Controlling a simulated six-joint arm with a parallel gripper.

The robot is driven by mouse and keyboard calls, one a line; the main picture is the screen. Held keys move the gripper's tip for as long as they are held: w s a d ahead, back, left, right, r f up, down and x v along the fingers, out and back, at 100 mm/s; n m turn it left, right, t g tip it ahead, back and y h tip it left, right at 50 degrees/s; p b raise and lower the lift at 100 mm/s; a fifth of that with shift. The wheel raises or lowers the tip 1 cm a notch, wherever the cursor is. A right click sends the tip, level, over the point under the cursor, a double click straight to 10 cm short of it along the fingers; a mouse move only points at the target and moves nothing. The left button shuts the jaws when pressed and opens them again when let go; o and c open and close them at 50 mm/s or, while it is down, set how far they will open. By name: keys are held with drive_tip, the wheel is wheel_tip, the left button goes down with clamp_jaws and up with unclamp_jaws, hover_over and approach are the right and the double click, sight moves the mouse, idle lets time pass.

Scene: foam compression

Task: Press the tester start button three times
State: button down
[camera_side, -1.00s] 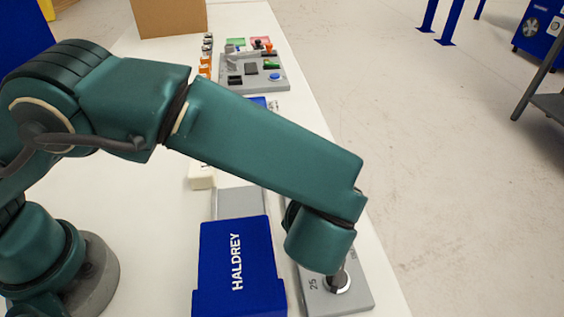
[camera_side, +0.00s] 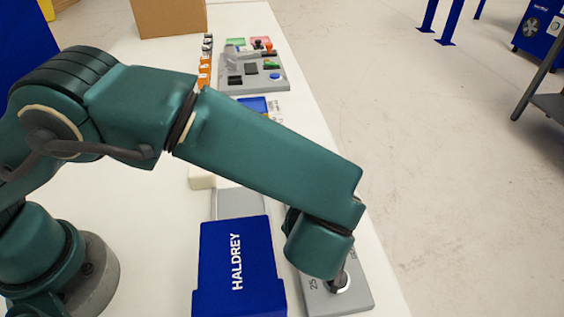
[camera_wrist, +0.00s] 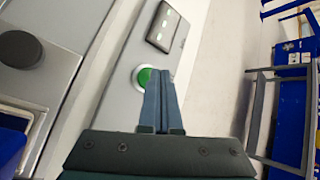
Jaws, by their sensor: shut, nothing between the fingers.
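The tester (camera_side: 238,255) is a blue HALDREY box, with a grey panel (camera_side: 358,290) at its right in the side view. In the wrist view, a round green button (camera_wrist: 144,76) in a pale ring is on a grey panel. The pale ring (camera_side: 344,287) also shows in the side view, partly hidden by my fingers. My gripper (camera_wrist: 160,72) is shut and empty, its fingertips at the right edge of the green button in the wrist view. In the side view my gripper (camera_side: 339,278) points down at the ring. I cannot tell whether the tips touch the button.
A dark display (camera_wrist: 162,27) with small green marks lies beyond the button. A dark round knob (camera_wrist: 18,49) is at the left. Farther back on the white table are a grey control board (camera_side: 255,82) and a cardboard box (camera_side: 172,15). Floor lies right of the table.

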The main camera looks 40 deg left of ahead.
drive_tip(key=shift+f, duration=0.45)
idle(0.4)
idle(0.3)
drive_tip(key=shift+r, duration=3.4)
